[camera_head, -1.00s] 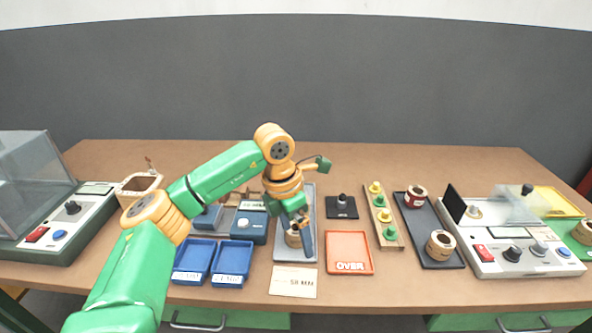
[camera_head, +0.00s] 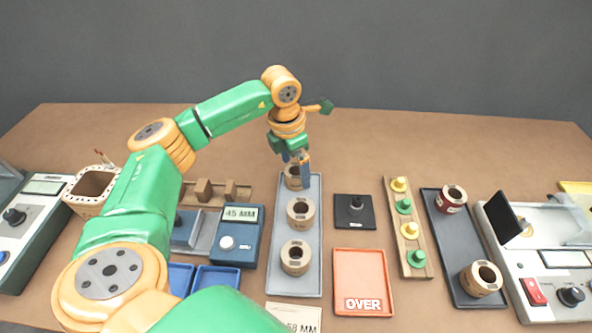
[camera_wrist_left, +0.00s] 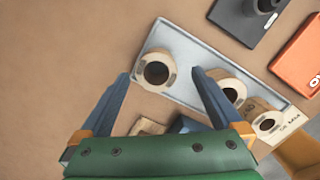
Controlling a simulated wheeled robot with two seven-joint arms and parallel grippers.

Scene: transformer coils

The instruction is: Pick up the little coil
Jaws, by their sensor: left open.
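Three tan coils with dark round holes stand in a row on a long grey tray (camera_head: 313,213): a back coil (camera_head: 291,181), a middle coil (camera_head: 301,212) and a front coil (camera_head: 296,257). They look close in size; I cannot tell surely which is the little one. My left gripper (camera_head: 301,168) is over the back coil and partly hides it. In the left wrist view the gripper (camera_wrist_left: 160,74) is open, with the back coil (camera_wrist_left: 143,62) showing between and just beyond its fingertips. The coil looks untouched. My right gripper is not in view.
A blue gauge (camera_head: 240,245) reading 45 MM stands left of the tray. Right of it are a black stand (camera_head: 354,212), an orange OVER tray (camera_head: 361,270), a wooden peg rack (camera_head: 412,262) and a dark tray (camera_head: 450,245) with two coils. The table behind is clear.

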